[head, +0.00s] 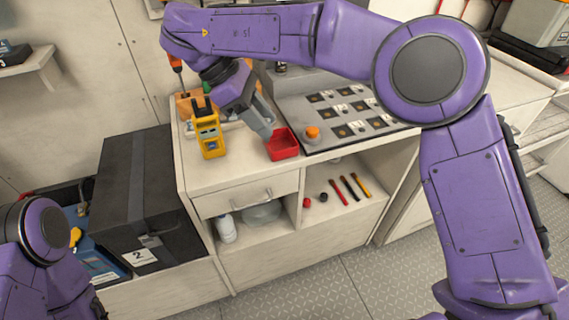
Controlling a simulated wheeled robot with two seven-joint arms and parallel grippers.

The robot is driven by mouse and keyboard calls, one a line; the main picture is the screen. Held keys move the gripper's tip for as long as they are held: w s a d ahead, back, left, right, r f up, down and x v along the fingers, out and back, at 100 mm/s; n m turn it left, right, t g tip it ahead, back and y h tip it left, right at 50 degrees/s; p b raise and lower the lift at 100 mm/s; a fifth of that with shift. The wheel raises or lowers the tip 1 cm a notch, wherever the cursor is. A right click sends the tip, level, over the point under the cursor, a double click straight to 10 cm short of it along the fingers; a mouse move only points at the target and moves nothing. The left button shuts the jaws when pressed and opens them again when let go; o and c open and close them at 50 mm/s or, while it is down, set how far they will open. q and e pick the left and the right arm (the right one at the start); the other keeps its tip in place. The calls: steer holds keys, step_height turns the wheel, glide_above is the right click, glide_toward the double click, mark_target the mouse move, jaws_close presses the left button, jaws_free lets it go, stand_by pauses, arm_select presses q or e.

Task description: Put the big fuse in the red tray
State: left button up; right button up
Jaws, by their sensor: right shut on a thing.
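The red tray (283,149) is a small open box on the light countertop, at the front left corner of the grey panel. My right gripper (265,127) points down just behind and left of the tray, close to its rim. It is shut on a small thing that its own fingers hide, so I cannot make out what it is. I cannot pick out the big fuse for certain. My left arm shows at the lower left edge, and its gripper is out of view.
A yellow tester (209,138) stands left of the tray. An orange round piece (312,132) sits on the panel (345,108), which bears several dark squares. A black case (136,200) stands left of the counter. Tools lie on the shelf below.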

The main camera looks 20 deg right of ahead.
steer(key=a+n+t+b, duration=0.2)
steer(key=a+n+b, duration=0.1)
steer(key=a+n, duration=0.15)
glide_above(288, 146)
steer(key=a, duration=0.4)
steer(key=shift+n+t+h, duration=0.3)
steer(key=shift+n+t, duration=0.05)
steer(key=shift+t, duration=0.05)
steer(key=f, duration=0.7)
steer(key=shift+s+d+f+p, duration=0.15)
steer(key=shift+d+f+p, duration=0.1)
steer(key=shift+f+p, duration=0.05)
steer(key=f, duration=0.3)
steer(key=shift+d+f, duration=0.25)
steer(key=shift+f, duration=0.05)
arm_select(q)
step_height(288, 146, down, 4)
steer(key=shift+d+f, duration=0.1)
steer(key=shift+f, duration=0.05)
arm_select(e)
steer(key=shift+f, duration=0.25)
steer(key=o, duration=0.7)
arm_select(q)
steer(key=shift+f, duration=0.1)
